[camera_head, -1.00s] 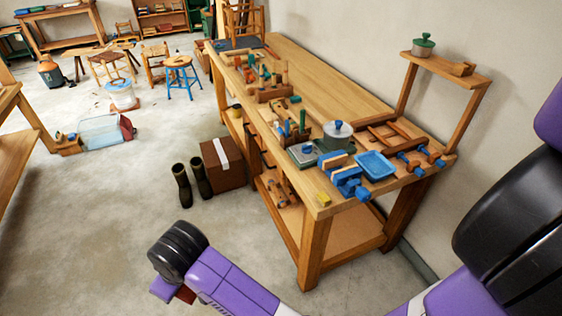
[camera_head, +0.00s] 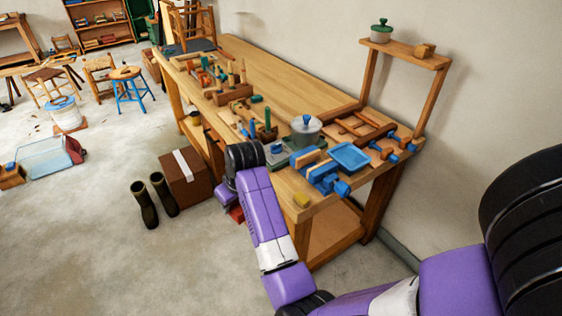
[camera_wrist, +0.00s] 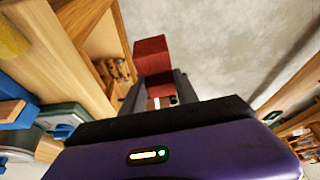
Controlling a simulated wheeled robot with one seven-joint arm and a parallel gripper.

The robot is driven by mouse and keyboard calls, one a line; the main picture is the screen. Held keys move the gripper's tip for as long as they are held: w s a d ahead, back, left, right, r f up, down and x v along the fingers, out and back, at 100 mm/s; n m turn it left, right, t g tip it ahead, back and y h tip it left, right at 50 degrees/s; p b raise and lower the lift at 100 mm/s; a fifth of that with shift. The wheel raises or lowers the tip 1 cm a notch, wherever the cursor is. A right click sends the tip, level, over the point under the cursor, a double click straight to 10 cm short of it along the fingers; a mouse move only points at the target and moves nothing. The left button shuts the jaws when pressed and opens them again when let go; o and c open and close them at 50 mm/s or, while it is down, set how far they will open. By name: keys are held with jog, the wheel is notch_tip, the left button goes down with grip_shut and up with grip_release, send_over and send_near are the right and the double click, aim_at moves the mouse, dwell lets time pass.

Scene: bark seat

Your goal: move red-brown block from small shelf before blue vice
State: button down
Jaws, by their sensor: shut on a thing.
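The red-brown block (camera_wrist: 151,58) is held between the fingers of my gripper (camera_wrist: 158,90) in the wrist view. In the head view the block (camera_head: 237,214) shows as a small red patch below my wrist, in front of the workbench's near side. My gripper is shut on it; its fingers are mostly hidden in the head view. The blue vice (camera_head: 325,177) is clamped at the near right end of the workbench (camera_head: 282,66), to the right of my gripper. The small shelf (camera_head: 405,52) stands at the bench's far right end and carries a green-lidded pot and a brown wooden piece.
Tools crowd the bench's front. A cardboard box (camera_head: 187,178) and boots (camera_head: 146,204) stand on the floor to the left.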

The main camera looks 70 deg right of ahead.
jog(key=s+d+r+m, duration=0.1)
jog(key=s+d, duration=0.2)
jog(key=d, duration=0.3)
jog(key=s+d+r+m+h, duration=0.1)
jog(key=s+d+r, duration=0.1)
jog(key=d, duration=0.4)
jog(key=s+d+r+m, duration=0.1)
jog(key=s+d, duration=0.2)
jog(key=d, duration=0.3)
notch_tip(320, 180, down, 4)
jog(key=b, duration=0.4)
jog(key=shift+f, duration=0.2)
jog(key=shift+f+g+b, duration=0.3)
jog(key=shift+f+b, duration=0.05)
jog(key=shift+f, duration=0.7)
jog(key=shift+s+p, duration=0.1)
jog(key=shift+p, duration=0.35)
jog(key=shift+f, duration=0.3)
jog(key=c, duration=0.5)
grip_release()
jog(key=shift+r, duration=0.1)
